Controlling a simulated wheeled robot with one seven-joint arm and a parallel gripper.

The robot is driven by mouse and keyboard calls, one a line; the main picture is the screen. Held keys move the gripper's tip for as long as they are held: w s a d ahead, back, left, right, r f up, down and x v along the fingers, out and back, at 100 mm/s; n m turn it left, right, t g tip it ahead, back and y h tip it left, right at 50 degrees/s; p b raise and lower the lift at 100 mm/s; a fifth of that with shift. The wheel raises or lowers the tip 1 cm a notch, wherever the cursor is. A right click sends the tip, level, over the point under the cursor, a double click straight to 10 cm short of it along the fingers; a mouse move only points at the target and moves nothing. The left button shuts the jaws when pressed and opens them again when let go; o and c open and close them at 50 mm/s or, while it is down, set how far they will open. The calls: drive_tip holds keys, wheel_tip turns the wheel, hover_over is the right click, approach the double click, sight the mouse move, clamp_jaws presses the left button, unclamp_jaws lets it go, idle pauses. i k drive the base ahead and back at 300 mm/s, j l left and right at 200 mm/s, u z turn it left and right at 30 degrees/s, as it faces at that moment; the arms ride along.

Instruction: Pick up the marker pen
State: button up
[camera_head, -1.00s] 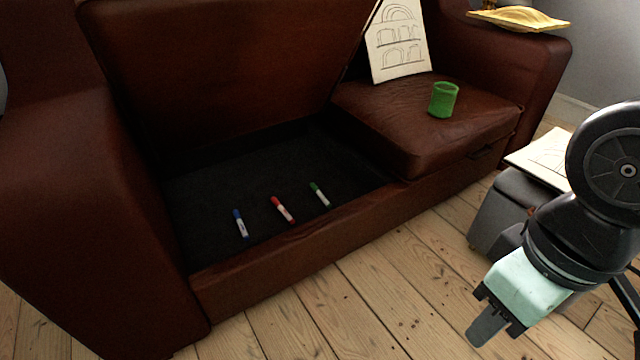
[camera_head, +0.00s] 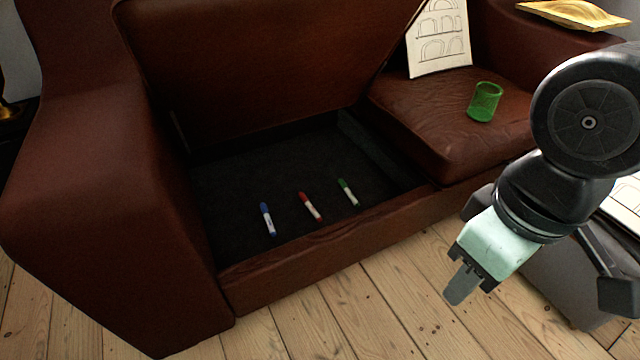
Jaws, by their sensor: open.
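Three marker pens lie in the open dark storage compartment (camera_head: 235,185) of a brown leather sofa. They are a blue marker (camera_head: 268,219) at left, a red marker (camera_head: 310,206) in the middle and a green marker (camera_head: 348,192) at right, apart from each other. My gripper (camera_head: 460,286) is at the right, over the floorboards in front of the sofa, pointing down. It is open and empty, well away from the markers. Its fingers overlap in this view, so the gap between them is hidden.
The raised seat lid (camera_head: 250,60) stands behind the compartment, and its front wall (camera_head: 320,245) edges it. A green mesh cup (camera_head: 485,102) and a drawing (camera_head: 440,40) are on the right seat. A grey box (camera_head: 570,270) stands at right. The front floor is clear.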

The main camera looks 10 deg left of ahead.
sight(343, 185)
drive_tip(key=i+u, duration=0.35)
drive_tip(key=i+l+u, duration=0.15)
drive_tip(key=u, duration=0.2)
drive_tip(key=i+l+u, duration=0.2)
drive_tip(key=i+u, duration=0.15)
